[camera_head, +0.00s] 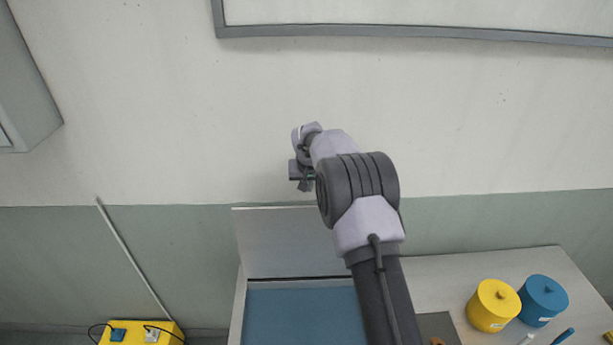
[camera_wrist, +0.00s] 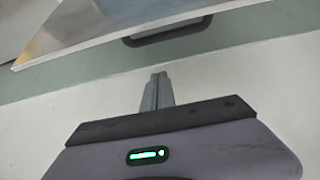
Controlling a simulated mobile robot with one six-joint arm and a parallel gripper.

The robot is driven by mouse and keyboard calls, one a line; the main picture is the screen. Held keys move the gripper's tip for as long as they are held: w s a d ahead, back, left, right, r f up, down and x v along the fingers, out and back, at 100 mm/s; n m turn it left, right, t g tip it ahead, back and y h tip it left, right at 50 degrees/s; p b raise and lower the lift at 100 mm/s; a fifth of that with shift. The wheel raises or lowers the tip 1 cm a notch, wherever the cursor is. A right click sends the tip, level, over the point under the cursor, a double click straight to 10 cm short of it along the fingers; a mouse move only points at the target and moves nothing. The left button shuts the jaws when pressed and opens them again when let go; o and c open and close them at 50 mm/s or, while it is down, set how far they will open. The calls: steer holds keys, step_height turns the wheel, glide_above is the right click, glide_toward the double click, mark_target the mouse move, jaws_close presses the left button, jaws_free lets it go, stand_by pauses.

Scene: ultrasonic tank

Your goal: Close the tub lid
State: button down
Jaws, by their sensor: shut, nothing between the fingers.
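The tub (camera_head: 239,310) stands at the lower middle of the head view, with a flat blue surface inside. Its pale lid (camera_head: 285,243) is raised, standing nearly upright at the tub's back edge. My gripper (camera_head: 304,185) is above the lid's top edge in the head view; my arm covers the lid's right part and some of the tub. In the wrist view my gripper (camera_wrist: 157,80) has its fingers together and empty. A pale panel edge (camera_wrist: 90,28), apparently the lid, crosses the top there, apart from the fingertips. I cannot tell the exact gap.
A bench (camera_head: 540,262) at the right holds a yellow canister (camera_head: 492,306) and a blue canister (camera_head: 542,300). A yellow box (camera_head: 135,335) with cables stands at lower left, below a leaning thin rod (camera_head: 132,255). A wall cabinet (camera_head: 25,85) hangs at upper left.

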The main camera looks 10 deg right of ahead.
steer(key=f, duration=0.1)
steer(key=s+f+p, duration=0.1)
steer(key=f, duration=0.1)
steer(key=a+f+p, duration=0.1)
steer(key=shift+s+f, duration=0.3)
steer(key=shift+s+b, duration=0.1)
steer(key=shift+b, duration=0.2)
